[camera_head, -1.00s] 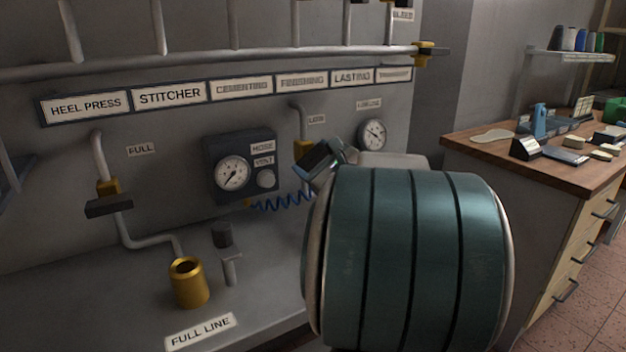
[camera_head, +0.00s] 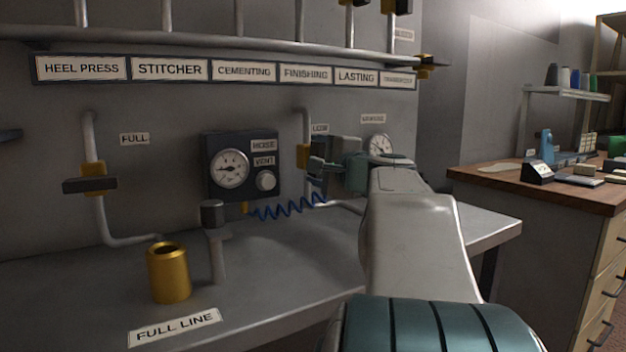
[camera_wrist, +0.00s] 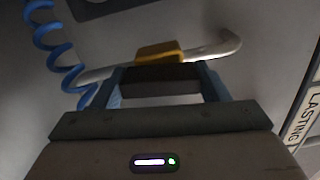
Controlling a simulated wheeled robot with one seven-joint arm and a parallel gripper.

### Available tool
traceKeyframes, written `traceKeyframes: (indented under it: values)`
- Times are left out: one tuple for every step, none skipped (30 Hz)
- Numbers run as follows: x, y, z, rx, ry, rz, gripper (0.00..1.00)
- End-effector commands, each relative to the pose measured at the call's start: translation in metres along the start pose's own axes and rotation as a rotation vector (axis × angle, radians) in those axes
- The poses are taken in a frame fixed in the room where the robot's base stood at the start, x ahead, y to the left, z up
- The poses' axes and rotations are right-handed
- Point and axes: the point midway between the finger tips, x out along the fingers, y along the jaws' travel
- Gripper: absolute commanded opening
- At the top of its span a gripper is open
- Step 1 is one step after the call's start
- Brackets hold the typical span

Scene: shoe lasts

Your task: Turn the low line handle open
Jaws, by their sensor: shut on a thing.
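The low line valve has a yellow body (camera_head: 303,156) on a grey pipe below the LOW label (camera_head: 320,129). Its dark handle (camera_wrist: 160,72) shows in the wrist view, in front of the yellow body (camera_wrist: 158,50). The handle lies roughly along the pipe, at a slight angle to it. My gripper (camera_head: 322,162) is at the valve and hides most of the handle in the head view. In the wrist view its two fingers (camera_wrist: 161,86) are on either end of the handle, shut on it.
A gauge box (camera_head: 240,165) and a coiled blue hose (camera_head: 288,208) are just left of my gripper. The full line valve handle (camera_head: 90,185) lies across its pipe at the left. A brass cup (camera_head: 169,272) and a grey post (camera_head: 214,240) stand on the bench.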

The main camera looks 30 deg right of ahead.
Motion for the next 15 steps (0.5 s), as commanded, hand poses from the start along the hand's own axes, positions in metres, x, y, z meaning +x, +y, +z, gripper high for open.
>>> traceKeyframes:
  values:
    - [0.0006, 0.0046, -0.0004, -0.027, 0.0, -0.001, 0.45]
    - [0.0005, 0.0042, -0.0005, -0.043, 0.0, 0.0, 0.45]
    - [0.0004, 0.0036, -0.0008, -0.06, 0.001, -0.001, 0.45]
    - [0.0003, 0.0034, -0.001, -0.071, 0.001, -0.001, 0.45]
    - [0.0003, 0.0033, -0.001, -0.083, 0.001, 0.0, 0.45]
    - [0.0004, 0.0029, -0.0008, -0.097, 0.001, 0.0, 0.45]
    - [0.0005, 0.0024, -0.0007, -0.106, 0.001, 0.0, 0.45]
    - [0.0005, 0.0021, -0.0006, -0.114, 0.001, 0.0, 0.45]
    - [0.0005, 0.0017, -0.0006, -0.122, 0.001, 0.0, 0.45]
    - [0.0005, 0.0016, -0.0007, -0.128, 0.001, 0.0, 0.45]
    - [0.0004, 0.0014, -0.0007, -0.133, 0.001, 0.0, 0.45]
    - [0.0004, 0.0012, -0.0009, -0.138, 0.001, 0.001, 0.45]
    - [0.0004, 0.001, -0.0009, -0.141, 0.001, 0.001, 0.45]
    - [0.0003, 0.0008, -0.001, -0.143, 0.002, 0.001, 0.45]
    - [0.0003, 0.0006, -0.001, -0.145, 0.002, 0.001, 0.45]
